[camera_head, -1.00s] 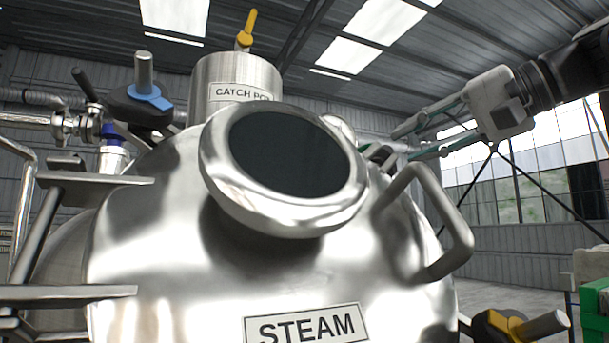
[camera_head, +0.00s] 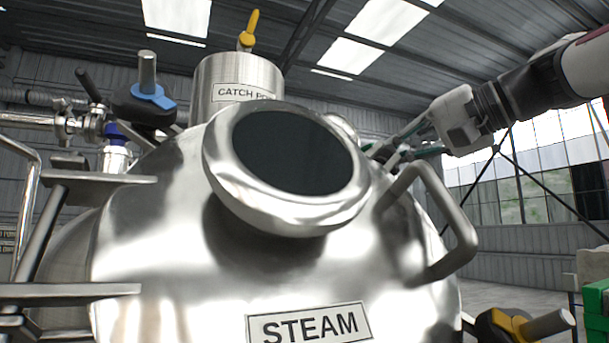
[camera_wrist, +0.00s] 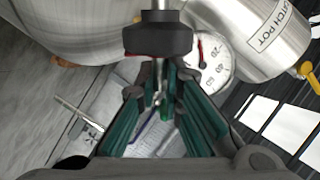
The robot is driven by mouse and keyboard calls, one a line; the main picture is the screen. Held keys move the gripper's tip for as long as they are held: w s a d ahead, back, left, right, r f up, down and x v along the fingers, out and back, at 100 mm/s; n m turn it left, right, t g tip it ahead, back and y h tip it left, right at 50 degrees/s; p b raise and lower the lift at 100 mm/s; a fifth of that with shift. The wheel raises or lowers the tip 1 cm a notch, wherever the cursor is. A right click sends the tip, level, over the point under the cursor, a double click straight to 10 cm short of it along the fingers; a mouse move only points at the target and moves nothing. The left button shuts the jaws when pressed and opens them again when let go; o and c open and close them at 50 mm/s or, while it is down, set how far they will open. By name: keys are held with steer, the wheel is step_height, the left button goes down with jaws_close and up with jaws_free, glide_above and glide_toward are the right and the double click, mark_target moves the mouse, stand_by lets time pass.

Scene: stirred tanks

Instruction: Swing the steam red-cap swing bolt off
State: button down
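The red-cap swing bolt (camera_wrist: 158,38) shows in the wrist view as a dark knob with a thin red edge, on a pale metal rod at the top middle. My gripper (camera_wrist: 160,76) has teal fingers spread apart with a gap between the dark tips. The tips lie just below the knob in the picture; I cannot tell whether they touch it. In the head view my gripper (camera_head: 386,151) reaches in from the right, behind the lid's right edge. The bolt is not clear there. The STEAM tank (camera_head: 160,260) fills the middle of the view.
The round lid with dark glass (camera_head: 290,225) and a bent handle (camera_head: 462,235) stand near my gripper. The catch pot (camera_head: 235,75) is behind. A gauge (camera_wrist: 213,62) sits beside the knob.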

steer(key=shift+s+t+b, duration=0.25)
steer(key=shift+t+b, duration=0.15)
steer(key=shift+b, duration=0.3)
steer(key=shift+s+d+r+t+h, duration=0.15)
steer(key=shift+s+r+t+h, duration=0.05)
steer(key=shift+r+t+h, duration=0.1)
steer(key=c, duration=1.7)
jaws_free()
steer(key=v, duration=1.2)
